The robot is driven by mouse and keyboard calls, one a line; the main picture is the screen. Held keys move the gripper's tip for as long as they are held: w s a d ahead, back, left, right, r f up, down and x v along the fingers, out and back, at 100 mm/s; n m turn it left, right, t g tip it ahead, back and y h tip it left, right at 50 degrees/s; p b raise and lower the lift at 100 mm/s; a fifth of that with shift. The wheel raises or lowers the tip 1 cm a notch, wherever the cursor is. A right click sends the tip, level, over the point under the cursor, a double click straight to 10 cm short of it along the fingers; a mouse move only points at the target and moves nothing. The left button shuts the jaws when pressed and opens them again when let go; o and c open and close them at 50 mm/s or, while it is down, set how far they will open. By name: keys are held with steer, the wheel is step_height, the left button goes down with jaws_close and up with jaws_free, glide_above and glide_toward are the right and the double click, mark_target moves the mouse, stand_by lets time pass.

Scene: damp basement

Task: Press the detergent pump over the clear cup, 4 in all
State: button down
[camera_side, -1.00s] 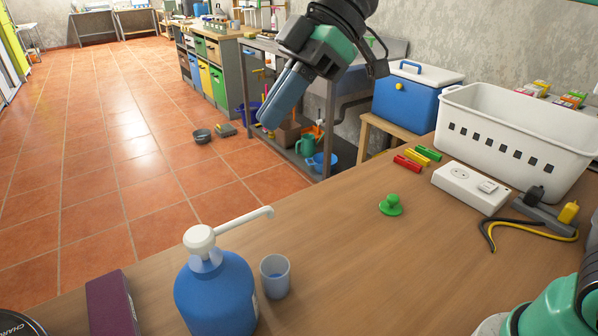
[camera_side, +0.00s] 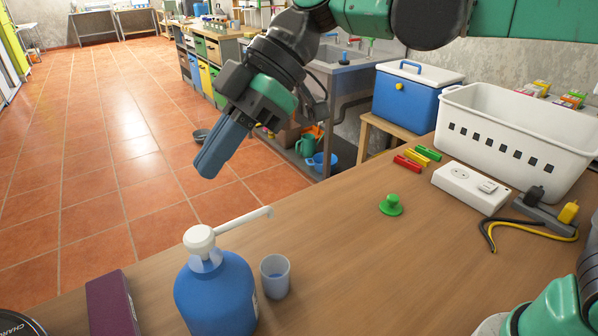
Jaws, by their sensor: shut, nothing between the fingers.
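A blue detergent bottle (camera_side: 216,298) stands upright on the table near its front left, with a white pump head (camera_side: 199,238) and a long spout pointing right. A small clear cup (camera_side: 275,277) stands beside the bottle, below the spout's tip, with some blue liquid showing low inside. My gripper (camera_side: 206,168) hangs above the pump head with a gap between them in the picture. Its blue-grey fingers are shut and point down and to the left. Nothing is held. The pump looks raised.
A dark purple box (camera_side: 112,304) lies left of the bottle. A green knobbed piece (camera_side: 391,205), a white socket block (camera_side: 470,187) and a white basket (camera_side: 520,135) are at the right.

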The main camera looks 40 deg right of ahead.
mark_target(188, 239)
steer(key=x, duration=0.3)
steer(key=shift+a+f, duration=0.2)
steer(key=shift+f, duration=0.1)
step_height(188, 239, down, 2)
steer(key=shift+d+f, duration=0.15)
steer(key=shift+f, duration=0.65)
